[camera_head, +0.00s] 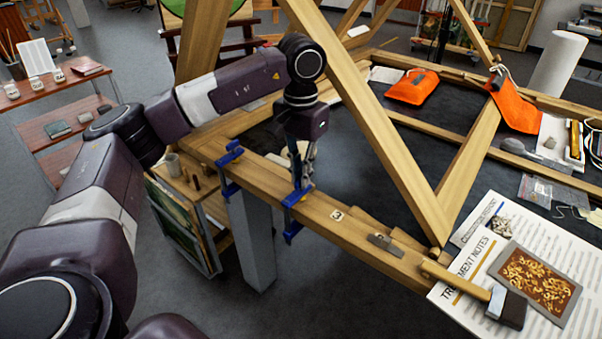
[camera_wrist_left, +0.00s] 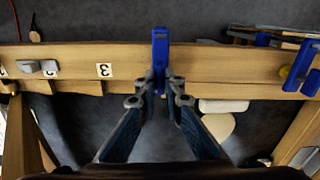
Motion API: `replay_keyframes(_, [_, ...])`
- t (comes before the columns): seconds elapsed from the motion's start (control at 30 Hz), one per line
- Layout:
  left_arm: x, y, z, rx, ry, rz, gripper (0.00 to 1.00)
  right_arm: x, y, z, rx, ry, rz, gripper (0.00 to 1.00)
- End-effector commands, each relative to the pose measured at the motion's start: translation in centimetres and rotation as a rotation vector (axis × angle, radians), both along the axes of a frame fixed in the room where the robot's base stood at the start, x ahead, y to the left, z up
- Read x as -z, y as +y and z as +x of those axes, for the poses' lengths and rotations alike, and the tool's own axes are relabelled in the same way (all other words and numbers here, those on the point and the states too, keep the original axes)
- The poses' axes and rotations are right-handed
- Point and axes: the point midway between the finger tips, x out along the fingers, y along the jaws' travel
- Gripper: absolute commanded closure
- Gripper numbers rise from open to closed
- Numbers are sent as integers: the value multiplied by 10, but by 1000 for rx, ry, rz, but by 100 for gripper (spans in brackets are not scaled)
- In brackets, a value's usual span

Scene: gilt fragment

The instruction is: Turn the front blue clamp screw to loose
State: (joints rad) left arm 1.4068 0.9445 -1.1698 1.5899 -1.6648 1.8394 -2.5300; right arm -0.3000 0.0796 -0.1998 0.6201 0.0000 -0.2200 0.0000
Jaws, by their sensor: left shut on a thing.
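A blue clamp (camera_head: 291,233) sits across the front wooden beam (camera_head: 262,178), just left of the number 3 label. In the left wrist view the same blue clamp (camera_wrist_left: 160,48) stands in the middle, across the beam. My left gripper (camera_head: 303,186) comes down over this clamp from above. Its fingertips (camera_wrist_left: 159,92) are closed in on the clamp's near end, one on each side. The fingers hide the screw, so its turn position cannot be read. A second blue clamp (camera_head: 229,158) sits further left on the beam and shows at the right of the wrist view (camera_wrist_left: 301,66).
Wooden braces (camera_head: 372,115) rise steeply close to the right of my left arm. A metal piece (camera_head: 385,244) lies on the beam, right of the label. Orange cloths (camera_head: 412,87) lie further back.

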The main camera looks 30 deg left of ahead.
Motion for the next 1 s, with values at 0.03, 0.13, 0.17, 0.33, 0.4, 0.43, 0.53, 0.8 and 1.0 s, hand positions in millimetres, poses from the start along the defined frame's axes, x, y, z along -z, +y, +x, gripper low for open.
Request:
replay_keyframes(0.03, [0, 0, 0, -1, -1, 0, 100, 0, 0, 0, 0, 0, 0, 60])
replay_keyframes(0.13, [0, 0, 0, -4, -1, 0, 100, 0, 0, 0, 0, 0, 0, 60])
replay_keyframes(0.17, [-1, 0, 0, -7, -1, 0, 100, 0, 0, 0, 0, 0, 0, 60])
replay_keyframes(0.33, [-1, 0, 0, -50, -1, 0, 100, 0, 0, 0, 0, 0, 0, 60])
replay_keyframes(0.4, [-1, 0, 1, -83, -1, 0, 100, 0, 0, 0, 0, 0, 0, 60])
replay_keyframes(0.43, [-1, 0, 1, -101, -1, -1, 100, 0, 0, 0, 0, 0, 0, 60])
replay_keyframes(0.53, [-1, 0, 1, -170, -1, -1, 100, -1, 0, 0, 0, 0, 0, 60])
replay_keyframes(0.8, [-1, 0, 1, -413, -2, 0, 100, -1, 0, 0, 0, 0, 0, 60])
replay_keyframes(1.0, [-2, 0, 1, -604, -3, -1, 100, -2, 0, 0, 0, 0, 0, 60])
